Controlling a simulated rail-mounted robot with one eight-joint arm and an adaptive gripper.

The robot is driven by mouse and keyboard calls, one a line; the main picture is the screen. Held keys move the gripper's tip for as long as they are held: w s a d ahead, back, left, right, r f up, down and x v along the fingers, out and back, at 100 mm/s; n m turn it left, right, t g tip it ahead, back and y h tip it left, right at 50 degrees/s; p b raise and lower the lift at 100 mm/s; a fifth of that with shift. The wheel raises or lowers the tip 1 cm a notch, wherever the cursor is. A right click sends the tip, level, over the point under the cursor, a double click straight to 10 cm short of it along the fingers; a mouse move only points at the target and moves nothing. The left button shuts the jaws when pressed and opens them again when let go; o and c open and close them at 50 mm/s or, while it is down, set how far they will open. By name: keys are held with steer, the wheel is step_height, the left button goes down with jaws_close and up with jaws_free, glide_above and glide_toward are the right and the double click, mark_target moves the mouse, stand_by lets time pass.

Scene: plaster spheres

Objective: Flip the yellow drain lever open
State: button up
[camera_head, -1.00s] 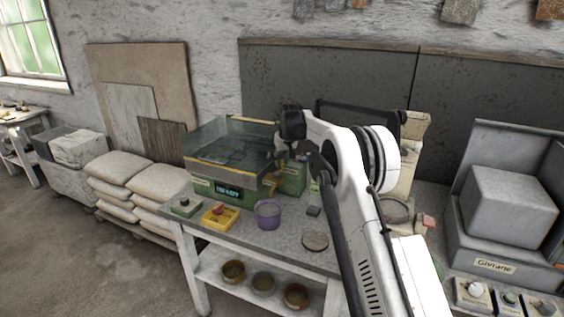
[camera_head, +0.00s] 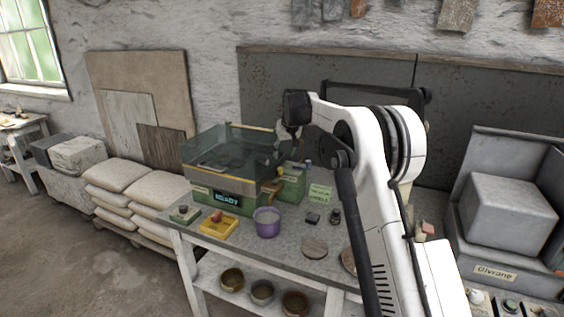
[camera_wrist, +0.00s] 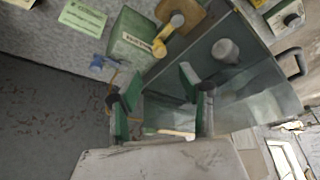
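The yellow lever (camera_wrist: 168,36) has a rounded knob and sits beside a green box (camera_wrist: 130,40) at the top of the wrist view. In the head view a small yellow-brown part (camera_head: 271,187) shows at the right end of the glass-walled tank (camera_head: 225,155); I cannot tell its exact position there. My gripper (camera_wrist: 160,105) has its two fingers apart with nothing held between them. The lever is apart from the fingers, beyond them in the wrist view. In the head view my gripper (camera_head: 291,148) hangs above the right end of the tank.
The tank stands on a green base with a "READY" display (camera_head: 227,199). A small blue part (camera_wrist: 102,62) sits beside the green box.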

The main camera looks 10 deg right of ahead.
steer(key=shift+v, duration=1.35)
steer(key=s+r+b, duration=0.1)
steer(key=s+r, duration=0.2)
steer(key=s, duration=0.7)
steer(key=s+r+m+t+b, duration=0.1)
steer(key=s+r, duration=0.3)
steer(key=s, duration=0.5)
steer(key=s+r+b, duration=0.1)
steer(key=s+r, duration=0.2)
steer(key=s, duration=0.7)
steer(key=s+f+b, duration=0.1)
steer(key=s+f, duration=0.4)
steer(key=s, duration=0.5)
steer(key=s+f+t+b, duration=0.1)
steer(key=s+f, duration=0.4)
steer(key=s, duration=0.5)
steer(key=s+f+m, duration=0.1)
steer(key=s+f, duration=0.4)
steer(key=s, duration=0.5)
steer(key=shift+s+a+f+t+h+b, duration=0.15)
steer(key=shift+a+f+t+h+b, duration=0.15)
steer(key=shift+h+b, duration=0.1)
